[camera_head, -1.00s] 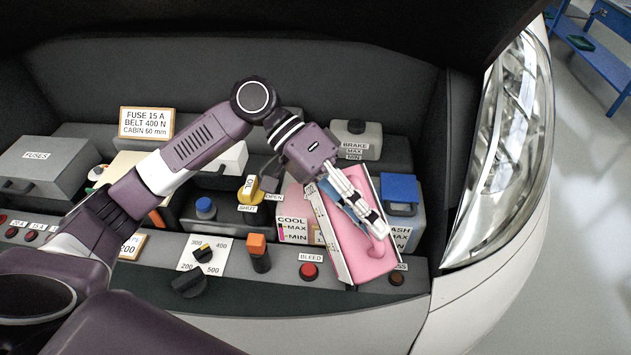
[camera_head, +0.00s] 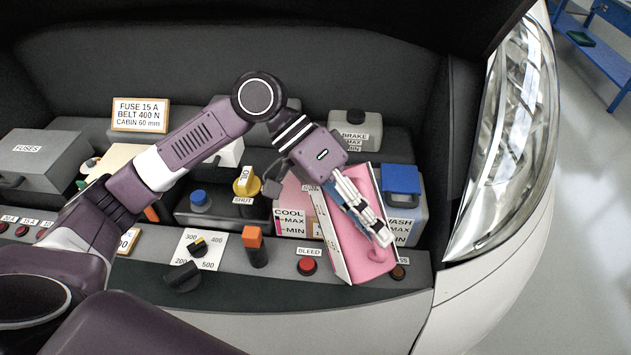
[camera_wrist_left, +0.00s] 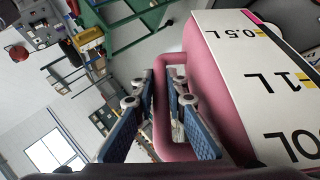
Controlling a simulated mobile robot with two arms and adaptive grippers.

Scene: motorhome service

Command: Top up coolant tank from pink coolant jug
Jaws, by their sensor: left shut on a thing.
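The pink coolant jug (camera_head: 366,257) has a white side panel with a level scale. It is in front of and right of the coolant tank, at the ledge's right end; I cannot tell whether it touches the ledge. My left gripper (camera_head: 382,236) is shut on its pink handle. In the left wrist view the handle (camera_wrist_left: 163,128) runs between the blue-padded fingers, beside the panel marked 0.5L and 1L (camera_wrist_left: 258,88). The coolant tank (camera_head: 292,203), pinkish with a COOL MAX/MIN label, is partly hidden by the jug and my arm. My right gripper is out of view.
The wash tank (camera_head: 404,207) with a blue cap stands close right of the jug. The brake reservoir (camera_head: 355,131) is behind. A yellow oil valve (camera_head: 247,183), an orange-topped lever (camera_head: 256,248) and a red bleed button (camera_head: 307,266) lie left. The headlight (camera_head: 510,120) bounds the right.

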